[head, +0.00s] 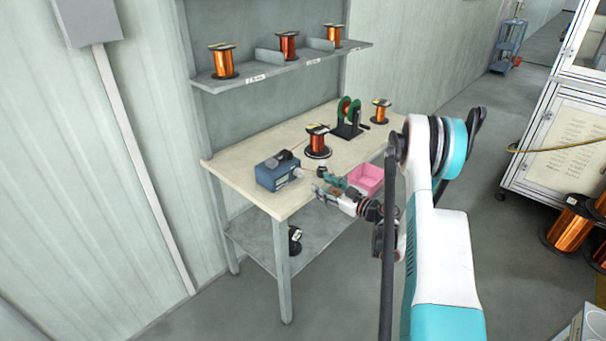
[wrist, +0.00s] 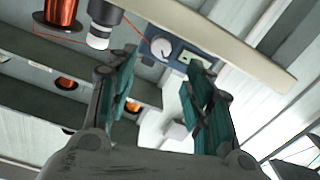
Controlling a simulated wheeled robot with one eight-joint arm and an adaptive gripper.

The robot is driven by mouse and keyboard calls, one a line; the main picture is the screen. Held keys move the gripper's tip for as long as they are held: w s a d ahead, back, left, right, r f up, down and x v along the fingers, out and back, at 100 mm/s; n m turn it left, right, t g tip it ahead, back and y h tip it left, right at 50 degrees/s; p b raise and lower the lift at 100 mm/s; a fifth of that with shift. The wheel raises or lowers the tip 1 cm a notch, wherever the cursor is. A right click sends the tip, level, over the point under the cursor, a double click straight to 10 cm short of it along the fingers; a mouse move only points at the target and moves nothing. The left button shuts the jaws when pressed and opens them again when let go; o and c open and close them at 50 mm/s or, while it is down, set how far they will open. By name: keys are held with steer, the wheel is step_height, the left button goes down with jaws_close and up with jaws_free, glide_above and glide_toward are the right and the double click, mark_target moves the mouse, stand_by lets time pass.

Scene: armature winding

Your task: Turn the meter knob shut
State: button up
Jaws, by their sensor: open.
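The blue meter (head: 278,174) stands near the left front edge of the workbench, with a dark handle on top. Its front panel (wrist: 176,55) shows in the wrist view. A round white knob (wrist: 161,48) is on that panel, with a small display beside it. My gripper (head: 329,189) is at the bench's front edge, right of the meter. In the wrist view my gripper (wrist: 160,63) has its teal-lined fingers spread, with the knob seen beyond the gap between the tips. The fingers look apart from the knob, and nothing is held.
A dark cylinder with a white end (wrist: 103,25) shows near the left finger. A pink bin (head: 367,180) and a copper spool (head: 318,142) are on the workbench (head: 236,161). A green winder (head: 348,118) stands behind. A shelf (head: 280,67) with spools hangs above.

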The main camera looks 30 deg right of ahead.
mark_target(302, 174)
steer(key=b+x, duration=0.2)
steer(key=x, duration=0.8)
steer(key=shift+f+b, duration=0.1)
steer(key=shift+b, duration=0.2)
steer(key=c, duration=1.1)
